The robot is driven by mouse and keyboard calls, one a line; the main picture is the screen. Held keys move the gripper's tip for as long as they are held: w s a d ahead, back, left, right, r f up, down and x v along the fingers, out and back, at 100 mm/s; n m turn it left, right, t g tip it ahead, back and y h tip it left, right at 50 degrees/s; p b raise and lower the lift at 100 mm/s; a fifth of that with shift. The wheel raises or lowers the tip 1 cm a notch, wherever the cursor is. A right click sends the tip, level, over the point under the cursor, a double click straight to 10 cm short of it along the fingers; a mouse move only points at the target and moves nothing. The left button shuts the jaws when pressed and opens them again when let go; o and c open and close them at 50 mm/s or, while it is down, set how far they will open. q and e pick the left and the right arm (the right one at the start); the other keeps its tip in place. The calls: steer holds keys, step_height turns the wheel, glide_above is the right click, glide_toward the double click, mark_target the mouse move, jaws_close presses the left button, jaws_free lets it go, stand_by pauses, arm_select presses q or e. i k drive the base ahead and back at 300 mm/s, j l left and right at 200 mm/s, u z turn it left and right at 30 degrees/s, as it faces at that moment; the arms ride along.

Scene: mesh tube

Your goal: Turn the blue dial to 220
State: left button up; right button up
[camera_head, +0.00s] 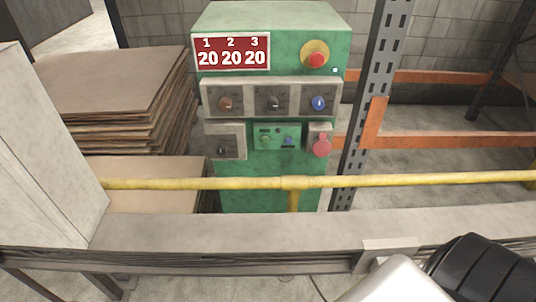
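The blue dial (319,103) is on the right end of the upper row of the green control box (290,195). Its pointer position is too small to read. A brown-red dial (225,103) and a black dial (273,103) sit to its left. A red display (231,52) above shows 1, 2, 3 over 20, 20, 20. Neither gripper shows in the head view. A white and black part of my own arm is at the bottom right, well in front of the box.
A yellow rail (420,180) runs across in front of the box. A grey beam (230,231) lies nearer. A red emergency button (316,60) and a red knob (321,146) are on the box. A metal post (380,90) stands right; stacked sheets (100,85) lie left.

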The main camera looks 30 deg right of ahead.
mark_target(317, 102)
steer(key=z, duration=1.4)
